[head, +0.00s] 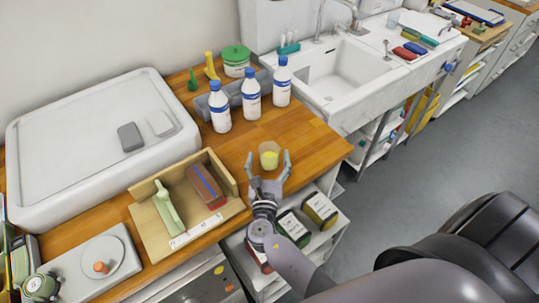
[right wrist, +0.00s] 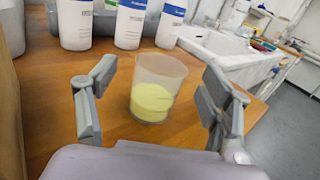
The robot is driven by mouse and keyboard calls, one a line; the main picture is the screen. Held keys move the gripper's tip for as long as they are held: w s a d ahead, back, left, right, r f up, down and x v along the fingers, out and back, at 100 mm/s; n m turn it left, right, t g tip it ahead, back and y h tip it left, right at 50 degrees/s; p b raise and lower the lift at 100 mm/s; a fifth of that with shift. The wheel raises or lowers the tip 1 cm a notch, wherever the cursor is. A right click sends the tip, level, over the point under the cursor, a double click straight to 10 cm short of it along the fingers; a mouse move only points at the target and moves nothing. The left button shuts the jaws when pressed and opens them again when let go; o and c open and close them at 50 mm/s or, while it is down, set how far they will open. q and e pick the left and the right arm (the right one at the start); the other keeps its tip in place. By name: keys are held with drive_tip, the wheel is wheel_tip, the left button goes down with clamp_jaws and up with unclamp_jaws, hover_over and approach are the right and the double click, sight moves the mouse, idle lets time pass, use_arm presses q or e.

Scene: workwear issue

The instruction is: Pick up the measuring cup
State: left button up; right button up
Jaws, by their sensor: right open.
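The measuring cup (head: 269,155) is a small clear cup with yellow content, upright on the wooden counter. In the right wrist view the cup (right wrist: 155,92) stands between and just beyond the fingers, with yellow filling its lower half. My right gripper (head: 268,160) is open, its fingers apart at the counter's front edge, pointing at the cup. In the right wrist view the gripper (right wrist: 150,88) shows a finger on each side of the cup, with gaps on both sides. My left gripper is not in view.
Several white bottles with blue caps (head: 251,100) stand behind the cup by a grey bin (head: 236,92). A wooden tray (head: 160,225) with a red-brown block (head: 206,187) is to the left. A white sink (head: 345,75) is to the right. Counter right of the cup is clear.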

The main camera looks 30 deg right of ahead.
drive_tip(key=p+x, duration=0.1)
drive_tip(key=x, duration=0.2)
drive_tip(key=shift+w+d, duration=0.3)
drive_tip(key=shift+c, duration=0.6)
drive_tip(key=c, duration=1.2)
